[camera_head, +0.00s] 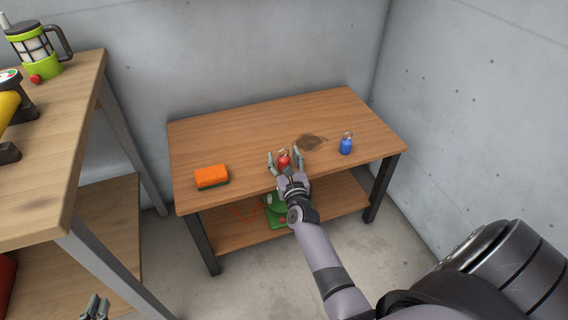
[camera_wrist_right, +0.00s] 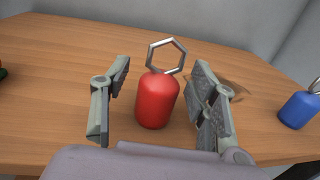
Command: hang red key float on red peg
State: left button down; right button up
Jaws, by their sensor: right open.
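The red key float (camera_head: 284,161) stands upright on the wooden table near its front edge, with a metal ring on top. In the right wrist view the red float (camera_wrist_right: 157,101) is between the two fingers of my right gripper (camera_wrist_right: 160,105). The gripper is open, with a gap on each side of the float. In the head view my right gripper (camera_head: 286,161) reaches over the table's front edge. My left gripper (camera_head: 95,307) shows only partly at the bottom left, and its fingers are too small to read. No red peg is visible.
A blue key float (camera_head: 346,145) stands to the right on the table (camera_head: 240,125). An orange sponge (camera_head: 211,176) lies at the left. A dark stain (camera_head: 310,142) is behind the gripper. A workbench (camera_head: 60,130) with a lantern-like jug (camera_head: 38,50) stands at the left.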

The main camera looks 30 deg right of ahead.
jog(key=shift+c, duration=0.3)
jog(key=c, duration=1.1)
